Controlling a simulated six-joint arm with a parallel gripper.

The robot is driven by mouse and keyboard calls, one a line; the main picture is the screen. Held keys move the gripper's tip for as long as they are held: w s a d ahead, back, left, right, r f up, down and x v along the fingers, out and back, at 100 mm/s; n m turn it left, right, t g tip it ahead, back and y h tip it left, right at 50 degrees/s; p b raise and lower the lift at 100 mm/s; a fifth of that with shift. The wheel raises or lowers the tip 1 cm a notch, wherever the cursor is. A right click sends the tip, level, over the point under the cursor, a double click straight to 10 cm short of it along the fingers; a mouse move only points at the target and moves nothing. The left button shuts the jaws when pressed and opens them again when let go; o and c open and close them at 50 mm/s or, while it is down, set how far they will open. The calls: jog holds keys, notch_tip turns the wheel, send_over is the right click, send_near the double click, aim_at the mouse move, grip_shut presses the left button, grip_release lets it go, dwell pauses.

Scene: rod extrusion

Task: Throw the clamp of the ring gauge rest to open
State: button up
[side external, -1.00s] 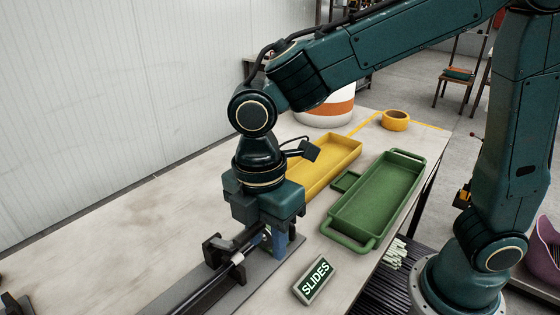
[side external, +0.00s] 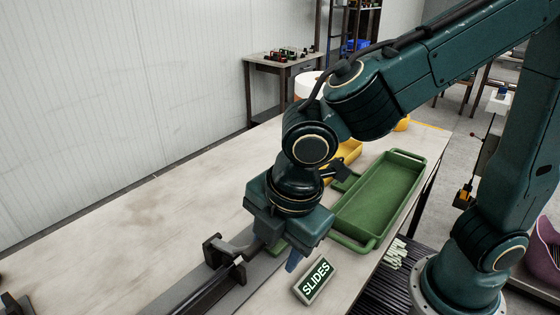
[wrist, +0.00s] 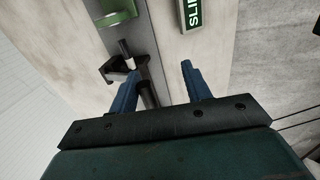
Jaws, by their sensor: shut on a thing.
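The ring gauge rest appears as a black bracket (side external: 218,254) on the grey rail, left of my gripper. In the wrist view the bracket (wrist: 112,72) shows beyond the left finger, with a small post and a pale spot. My gripper (wrist: 156,68) has two blue fingers and tilts over the rail; in the side view its tip (side external: 294,262) points down beside the sign. The fingers stand a little apart, shut on what seems to be the clamp. The grip itself is mostly hidden. A dark bar (wrist: 148,92) shows between the fingers, near the left one.
The SLIDES sign (side external: 315,280) stands close right of my gripper. A green tray (side external: 380,195) and a partly hidden yellow tray (side external: 346,156) lie behind. A green piece (wrist: 118,15) sits along the rail past the bracket.

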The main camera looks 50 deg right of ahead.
jog(key=v, duration=1.1)
jog(key=s+d+m+t, duration=0.1)
jog(key=s+d+m, duration=0.1)
jog(key=d+m, duration=0.6)
jog(key=s+d+f+m+t, duration=0.1)
jog(key=s+d+m, duration=0.1)
jog(key=d+m, duration=0.6)
jog(key=shift+s+d+f+t, duration=0.3)
jog(key=shift+d+f+t, duration=0.1)
jog(key=shift+d, duration=1.7)
jog(key=shift+s+d+f+m, duration=0.3)
jog(key=shift+s+d+m, duration=0.25)
jog(key=shift+m, duration=0.45)
